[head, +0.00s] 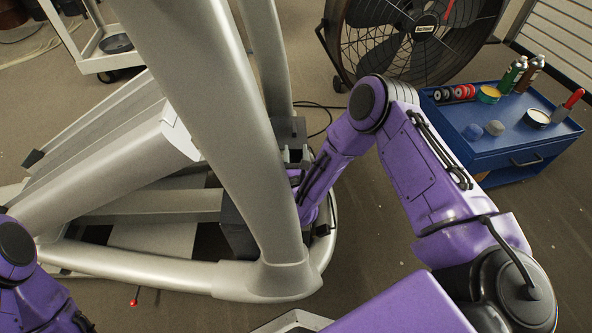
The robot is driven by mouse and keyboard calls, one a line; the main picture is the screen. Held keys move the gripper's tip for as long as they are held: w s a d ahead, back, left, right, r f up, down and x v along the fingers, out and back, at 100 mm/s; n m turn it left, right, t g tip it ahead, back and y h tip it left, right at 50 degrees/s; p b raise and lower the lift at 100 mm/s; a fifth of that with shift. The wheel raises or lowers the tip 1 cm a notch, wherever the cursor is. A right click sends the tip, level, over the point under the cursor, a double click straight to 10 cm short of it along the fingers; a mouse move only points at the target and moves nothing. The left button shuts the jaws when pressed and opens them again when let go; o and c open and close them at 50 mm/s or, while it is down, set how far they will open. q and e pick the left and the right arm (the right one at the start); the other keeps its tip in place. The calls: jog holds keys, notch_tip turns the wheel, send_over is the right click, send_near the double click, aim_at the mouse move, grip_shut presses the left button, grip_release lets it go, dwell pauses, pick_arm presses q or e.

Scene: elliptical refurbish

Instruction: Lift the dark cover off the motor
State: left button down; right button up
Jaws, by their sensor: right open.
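A dark box-like cover (237,229) sits low in the frame of the silver elliptical machine, partly hidden behind the thick silver column. The motor itself is not visible, and I cannot tell how the cover sits on it. My right arm reaches in from the right and bends down behind the column. My right gripper (296,158) is beside the column, near a dark block (289,130); it is open, small and partly hidden. I see no gap between it and the machine clearly. My left arm shows only at the lower left edge; its gripper is out of view.
The elliptical's silver column (215,110) and curved base tube (150,272) crowd the space around the cover. A large black fan (410,40) stands behind. A blue cart (480,125) with bottles, tape rolls and a screwdriver stands at right. A white cart (95,50) is at upper left.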

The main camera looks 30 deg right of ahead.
aim_at(294, 134)
jog(key=b+x, duration=0.1)
jog(key=x, duration=0.6)
jog(key=shift+w+d+f, duration=0.1)
jog(key=shift+w+d, duration=0.05)
jog(key=shift+w, duration=0.1)
grip_shut()
dwell(1.4)
